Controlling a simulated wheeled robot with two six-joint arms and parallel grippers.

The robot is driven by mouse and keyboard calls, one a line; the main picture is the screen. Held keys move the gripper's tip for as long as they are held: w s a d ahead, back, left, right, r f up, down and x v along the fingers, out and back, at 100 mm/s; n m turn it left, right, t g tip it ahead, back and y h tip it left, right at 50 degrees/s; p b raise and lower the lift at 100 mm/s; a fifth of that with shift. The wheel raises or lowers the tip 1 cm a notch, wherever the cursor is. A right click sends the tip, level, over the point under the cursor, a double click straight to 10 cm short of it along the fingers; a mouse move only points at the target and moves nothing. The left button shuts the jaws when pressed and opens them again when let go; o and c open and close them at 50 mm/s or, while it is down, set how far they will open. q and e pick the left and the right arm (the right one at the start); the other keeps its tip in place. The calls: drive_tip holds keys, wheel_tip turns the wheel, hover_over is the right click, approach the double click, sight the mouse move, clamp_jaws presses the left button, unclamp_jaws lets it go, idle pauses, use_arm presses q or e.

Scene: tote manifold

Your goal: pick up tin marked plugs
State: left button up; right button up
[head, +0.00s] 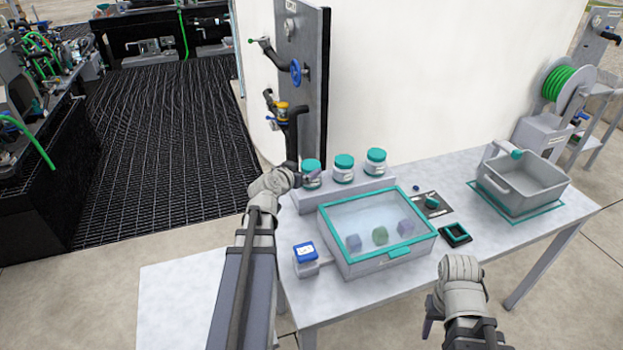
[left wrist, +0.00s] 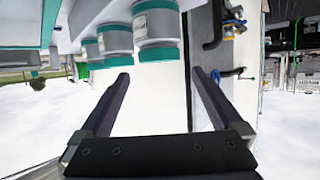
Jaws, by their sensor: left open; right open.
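Three pale tins with teal lids stand in a row on a raised grey ledge: a left tin (head: 311,168), a middle tin (head: 343,170) and a right tin (head: 375,163). Their labels are too small to read, so I cannot tell which is marked plugs. My left gripper (head: 304,178) is at the left tin, partly overlapping it. In the left wrist view, the open left gripper (left wrist: 163,76) points toward the nearest tin (left wrist: 155,28), which looks upside down and lies beyond the fingertips; nothing is held. My right gripper (head: 430,322) is low at the table's front, partly hidden by its wrist, away from the tins.
A teal-rimmed clear-lidded box (head: 372,258) with several items stands before the ledge. A blue-topped block (head: 305,253) is left of it. A grey tote (head: 525,183) stands at the right. A dark panel with valves (head: 301,80) rises behind the left tin.

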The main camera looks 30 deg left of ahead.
sight(311, 165)
use_arm(q)
drive_tip(key=shift+b+x, duration=1.4)
drive_tip(key=shift+x, duration=2.4)
drive_tip(key=shift+s+f, duration=0.1)
drive_tip(key=c, duration=1.1)
wheel_tip(311, 165, up, 10)
drive_tip(key=p, duration=1)
drive_tip(key=shift+r, duration=0.2)
